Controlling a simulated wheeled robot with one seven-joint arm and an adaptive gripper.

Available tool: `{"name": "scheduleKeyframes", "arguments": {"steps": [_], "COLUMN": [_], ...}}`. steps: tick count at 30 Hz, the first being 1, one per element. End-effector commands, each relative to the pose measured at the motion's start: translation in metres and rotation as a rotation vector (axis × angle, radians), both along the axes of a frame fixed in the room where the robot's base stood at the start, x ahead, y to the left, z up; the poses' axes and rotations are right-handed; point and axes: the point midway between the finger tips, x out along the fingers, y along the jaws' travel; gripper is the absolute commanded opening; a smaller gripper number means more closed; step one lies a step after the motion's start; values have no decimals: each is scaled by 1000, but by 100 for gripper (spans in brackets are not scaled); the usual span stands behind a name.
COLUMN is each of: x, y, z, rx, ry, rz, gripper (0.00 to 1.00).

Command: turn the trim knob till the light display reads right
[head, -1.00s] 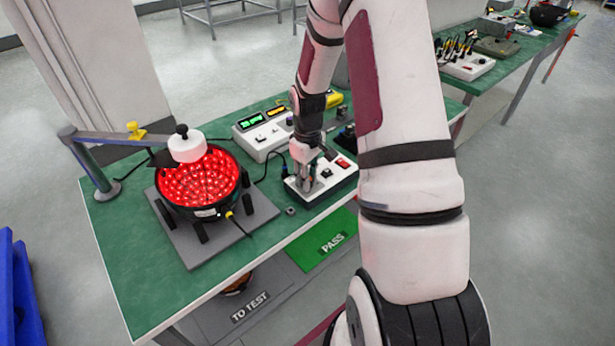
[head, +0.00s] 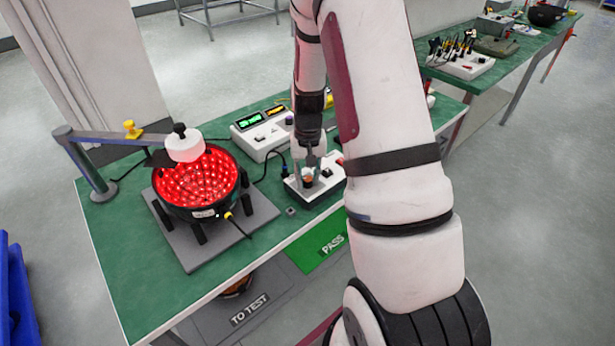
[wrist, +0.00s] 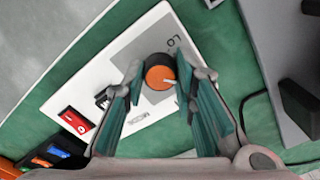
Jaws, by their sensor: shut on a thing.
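The trim knob (wrist: 158,74) is orange-topped with a dark body, on a white control box (head: 326,187). Its pale pointer mark points right and slightly down in the wrist view. My gripper (wrist: 161,80) is shut on the knob, one finger on each side; in the head view my gripper (head: 308,172) comes down on the box from above. The instrument (head: 262,134) behind has a green lit display (head: 250,120) and an amber one (head: 276,111); their readings are too small to read. A round lamp (head: 196,190) glows red all over.
The lamp stands on a grey plate (head: 176,236), with a white cylinder (head: 186,148) on a post arm above it. A red switch (wrist: 75,121) sits on the box. Below are a green PASS area (head: 318,250) and a grey TO TEST area (head: 250,309).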

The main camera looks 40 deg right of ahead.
Motion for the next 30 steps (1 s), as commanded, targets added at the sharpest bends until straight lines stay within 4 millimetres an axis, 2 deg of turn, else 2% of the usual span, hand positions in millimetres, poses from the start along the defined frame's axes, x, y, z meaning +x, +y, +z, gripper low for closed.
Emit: {"name": "scheduleKeyframes", "arguments": {"steps": [20, 21, 24, 30], "x": [1, 1, 1, 1], "y": [1, 1, 1, 0], "z": [0, 0, 0, 0], "rx": [1, 1, 0, 0], "ry": [-2, -2, -1, -1], "rz": [-67, -67, -67, -67], "gripper": [0, 28, 46, 46]}}
